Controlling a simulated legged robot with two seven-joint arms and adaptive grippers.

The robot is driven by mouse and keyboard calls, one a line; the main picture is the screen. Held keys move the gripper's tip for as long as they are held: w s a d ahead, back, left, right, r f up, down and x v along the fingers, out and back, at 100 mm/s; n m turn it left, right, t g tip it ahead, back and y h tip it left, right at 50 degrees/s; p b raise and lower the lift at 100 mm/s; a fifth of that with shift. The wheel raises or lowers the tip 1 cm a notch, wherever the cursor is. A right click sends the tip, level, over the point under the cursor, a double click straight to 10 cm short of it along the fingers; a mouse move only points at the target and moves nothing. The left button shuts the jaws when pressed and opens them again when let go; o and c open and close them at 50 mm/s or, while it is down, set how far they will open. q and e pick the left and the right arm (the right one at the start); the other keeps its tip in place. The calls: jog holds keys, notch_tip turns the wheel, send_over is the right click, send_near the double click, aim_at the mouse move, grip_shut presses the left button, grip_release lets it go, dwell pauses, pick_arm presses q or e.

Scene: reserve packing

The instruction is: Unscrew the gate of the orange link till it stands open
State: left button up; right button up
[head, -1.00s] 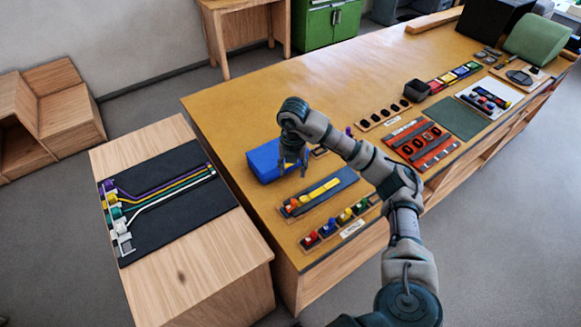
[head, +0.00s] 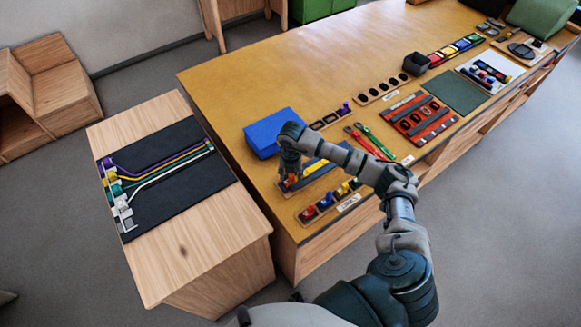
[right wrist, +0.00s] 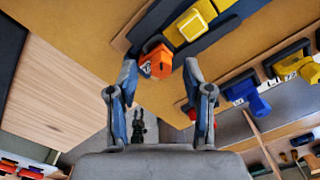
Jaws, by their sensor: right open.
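My right gripper (head: 289,178) is open and points down over the left end of a dark board. In the right wrist view its two fingertips (right wrist: 161,72) stand apart on either side of an orange block-like piece (right wrist: 157,62), with nothing gripped between them. The orange piece sits at the end of a dark rail beside yellow pieces (right wrist: 190,22). No gate can be made out on it. Dark oval links lie on a red-striped tray (head: 420,119) farther right. I cannot tell which thing is the orange link. My left gripper is not in view.
A blue box (head: 273,132) stands just behind the gripper. A row of small coloured pieces (head: 325,203) lies along the front edge. Red and green straps (head: 370,141) lie to the right. A side table (head: 190,255) with coloured cables is at left. The bench's back left is clear.

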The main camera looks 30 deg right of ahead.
jog(key=shift+d+f, duration=0.2)
jog(key=shift+f, duration=0.05)
jog(key=shift+c, duration=0.2)
